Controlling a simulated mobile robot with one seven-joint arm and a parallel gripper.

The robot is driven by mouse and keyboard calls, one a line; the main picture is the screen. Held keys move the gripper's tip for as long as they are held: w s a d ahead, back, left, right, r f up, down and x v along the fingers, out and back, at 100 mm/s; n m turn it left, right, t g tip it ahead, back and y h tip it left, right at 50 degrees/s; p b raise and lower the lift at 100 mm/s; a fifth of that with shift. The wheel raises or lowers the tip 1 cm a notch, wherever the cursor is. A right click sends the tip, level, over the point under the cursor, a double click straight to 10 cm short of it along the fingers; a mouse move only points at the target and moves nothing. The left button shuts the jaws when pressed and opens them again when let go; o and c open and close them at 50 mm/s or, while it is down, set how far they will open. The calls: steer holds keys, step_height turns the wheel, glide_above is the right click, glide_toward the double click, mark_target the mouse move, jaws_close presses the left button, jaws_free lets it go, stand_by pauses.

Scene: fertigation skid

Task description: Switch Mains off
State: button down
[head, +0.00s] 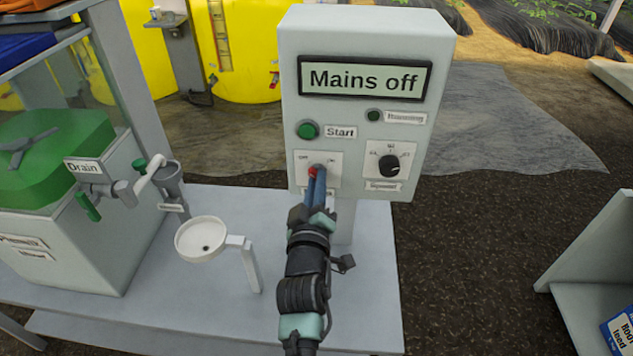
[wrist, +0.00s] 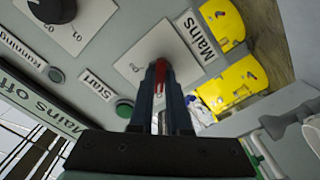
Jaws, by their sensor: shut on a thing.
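The grey control box (head: 440,60) stands on a post, and its display (head: 365,80) reads "Mains off". The Mains switch is a small red lever (head: 312,171) on a white plate (head: 331,157) at the box's lower left, with position marks at its upper left and upper right. My gripper (head: 317,183) reaches up from below, its blue fingers shut on the red lever. In the wrist view the lever (wrist: 159,77) shows between the fingers (wrist: 160,82), beside the "Mains" label (wrist: 199,38). The fingers hide part of the lever, so its exact tilt is hard to tell.
A green Start button (head: 308,130) sits above the switch, and a black selector knob (head: 389,165) is to its right. A dark Running lamp (head: 374,115) is above the knob. A white funnel cup (head: 203,238) and a Drain valve (head: 122,190) stand left of my arm.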

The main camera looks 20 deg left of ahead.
stand_by(0.4)
steer(key=c, duration=0.9)
jaws_free()
steer(key=p+v, duration=0.4)
steer(key=v, duration=0.9)
